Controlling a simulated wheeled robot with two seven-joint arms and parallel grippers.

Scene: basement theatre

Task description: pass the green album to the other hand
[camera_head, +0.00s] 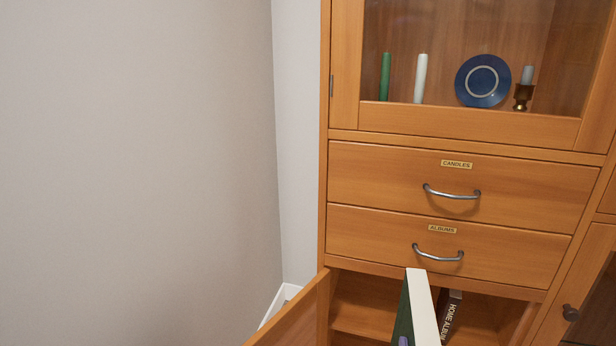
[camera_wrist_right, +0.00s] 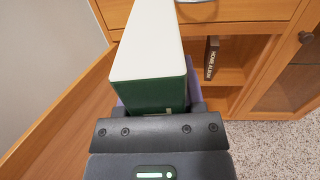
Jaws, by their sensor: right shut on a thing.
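The green album (camera_head: 403,312), with a dark green cover and white page edges, rises from the bottom of the head view, tilted, in front of the open lower compartment. In the right wrist view the green album (camera_wrist_right: 152,92) fills the space just beyond my right gripper (camera_wrist_right: 160,108), which is shut on it. A bit of purple shows at the gripper's sides. In the head view only a small purple piece of my right gripper (camera_head: 403,341) shows at the bottom edge. My left gripper is in neither view.
A wooden cabinet has shut drawers labelled CANDLES (camera_head: 380,183) and ALBUMS (camera_head: 370,232). Below, an open door (camera_head: 297,318) swings out to the left. A dark HOME ALBUM (camera_head: 451,317) leans inside the compartment. Candles and a blue plate (camera_head: 483,81) stand behind glass above. A bare wall is at left.

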